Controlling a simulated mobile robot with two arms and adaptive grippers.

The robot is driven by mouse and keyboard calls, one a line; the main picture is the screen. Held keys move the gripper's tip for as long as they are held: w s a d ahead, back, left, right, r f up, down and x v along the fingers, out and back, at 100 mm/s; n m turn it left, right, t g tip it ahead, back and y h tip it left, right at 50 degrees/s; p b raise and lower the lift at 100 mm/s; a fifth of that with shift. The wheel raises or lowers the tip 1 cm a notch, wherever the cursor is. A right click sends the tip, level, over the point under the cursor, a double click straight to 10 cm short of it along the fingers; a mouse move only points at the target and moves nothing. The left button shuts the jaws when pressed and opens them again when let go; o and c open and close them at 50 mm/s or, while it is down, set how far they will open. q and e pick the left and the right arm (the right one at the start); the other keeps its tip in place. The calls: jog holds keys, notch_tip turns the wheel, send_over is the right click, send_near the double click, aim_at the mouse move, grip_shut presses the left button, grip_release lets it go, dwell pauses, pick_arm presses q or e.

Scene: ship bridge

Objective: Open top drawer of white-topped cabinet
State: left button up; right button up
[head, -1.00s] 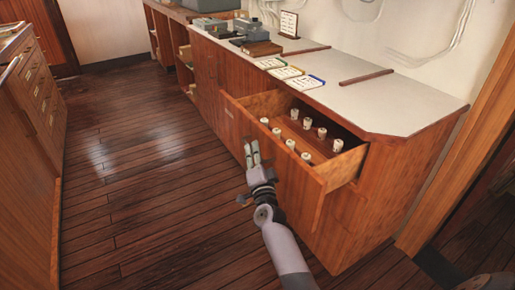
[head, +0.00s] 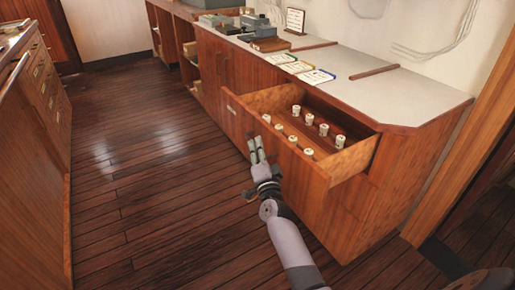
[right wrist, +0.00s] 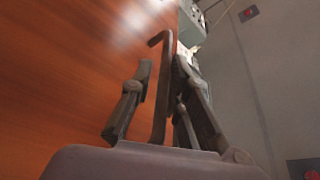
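The white-topped cabinet (head: 415,95) stands on the right in the head view. Its top drawer (head: 275,143) is pulled well out, and rows of small white cylinders (head: 308,119) show inside. My right gripper (head: 256,148) is just in front of the drawer front. In the right wrist view, the dark bar handle (right wrist: 160,90) stands between the two fingers of my right gripper (right wrist: 160,95). The fingers are apart, with a clear gap on the left side of the handle; whether the right finger touches it I cannot tell. My left gripper is not in view.
Cards (head: 318,77), a wooden strip (head: 374,71) and grey equipment (head: 258,27) lie on the white top. Another wooden cabinet (head: 35,150) stands at the left. The wooden floor (head: 150,170) between them is clear.

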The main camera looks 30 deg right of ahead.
jog(key=shift+o, duration=1.2)
jog(key=v, duration=1.2)
jog(key=shift+r, duration=0.1)
